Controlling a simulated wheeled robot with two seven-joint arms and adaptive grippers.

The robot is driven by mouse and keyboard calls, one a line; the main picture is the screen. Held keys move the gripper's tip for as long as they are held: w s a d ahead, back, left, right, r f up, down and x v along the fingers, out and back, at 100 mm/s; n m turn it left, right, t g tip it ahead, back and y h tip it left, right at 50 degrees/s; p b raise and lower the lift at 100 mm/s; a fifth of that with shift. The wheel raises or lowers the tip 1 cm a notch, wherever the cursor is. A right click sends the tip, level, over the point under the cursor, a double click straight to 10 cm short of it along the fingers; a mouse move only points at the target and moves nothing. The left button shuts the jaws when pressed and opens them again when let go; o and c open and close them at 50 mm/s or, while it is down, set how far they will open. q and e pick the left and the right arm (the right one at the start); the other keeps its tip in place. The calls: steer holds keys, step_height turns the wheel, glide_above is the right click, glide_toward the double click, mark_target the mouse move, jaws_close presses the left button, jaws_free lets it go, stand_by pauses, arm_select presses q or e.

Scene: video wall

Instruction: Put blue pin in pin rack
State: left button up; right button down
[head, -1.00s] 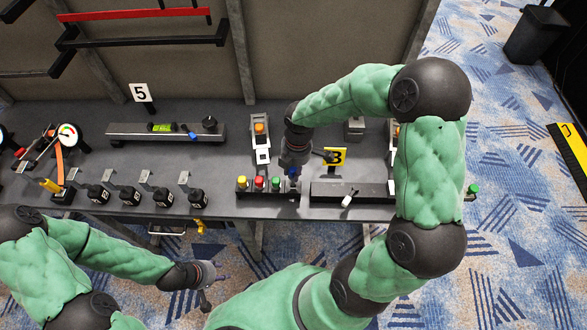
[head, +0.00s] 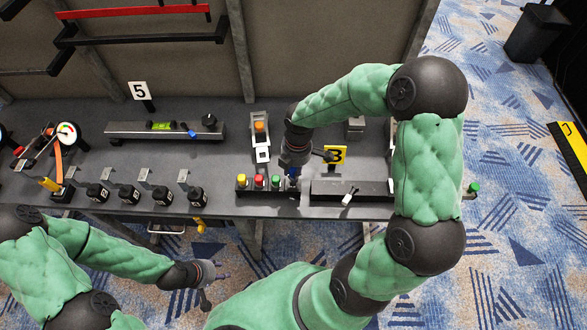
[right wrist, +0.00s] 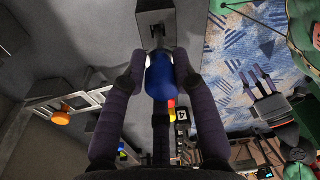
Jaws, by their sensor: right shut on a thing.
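The blue pin (right wrist: 160,78) is between the two dark fingers of my right gripper (right wrist: 158,80) in the right wrist view. In the head view my right gripper (head: 293,172) is at the right end of the pin rack (head: 250,193), shut on the blue pin (head: 292,175). The rack is a low dark bar with yellow (head: 241,180), red (head: 260,181) and green (head: 276,181) pins in a row. The blue pin's lower end is hidden, so I cannot tell whether it is seated. My left gripper (head: 212,285) hangs empty in front of the table; its opening is unclear.
A dark block with a white lever (head: 348,198) lies right of the rack. Several black weights (head: 130,193) with brackets line the table's front left. A beam with a green level (head: 162,127) lies at the back.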

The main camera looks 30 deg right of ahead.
steer(key=shift+f, duration=0.5)
stand_by(0.4)
steer(key=shift+f+b, duration=0.35)
steer(key=shift+b, duration=0.1)
steer(key=shift+f+b, duration=1.05)
steer(key=shift+f, duration=0.85)
steer(key=c, duration=0.9)
jaws_free()
steer(key=o, duration=0.5)
steer(key=shift+r, duration=0.1)
